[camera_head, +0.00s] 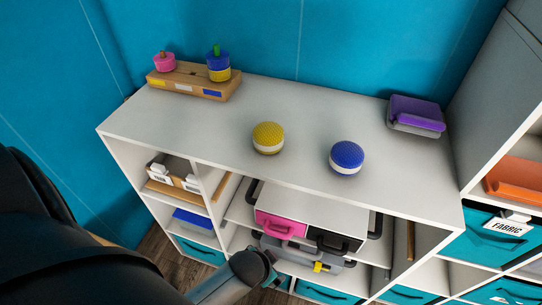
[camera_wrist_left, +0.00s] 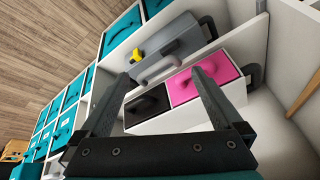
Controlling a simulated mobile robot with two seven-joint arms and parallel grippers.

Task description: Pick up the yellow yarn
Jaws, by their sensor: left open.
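The yellow yarn (camera_head: 268,137) is a round ball with a white lower band. It rests on the white top of the shelf unit (camera_head: 215,130), near the middle. My left gripper (camera_wrist_left: 160,77) is open and empty in the left wrist view, its two fingers spread in front of the shelf compartments. The yarn does not show in that view, so the gripper is not around it. In the head view, my arm is low in the picture, below and in front of the shelf top; its fingers cannot be made out there. My right gripper is not in view.
A blue ball (camera_head: 347,156) sits right of the yarn. A wooden holder (camera_head: 190,83) with spools stands back left, and a purple-topped box (camera_head: 415,114) back right. Below the top are a pink drawer (camera_head: 281,225) and a grey case (camera_wrist_left: 168,52). Space around the yarn is clear.

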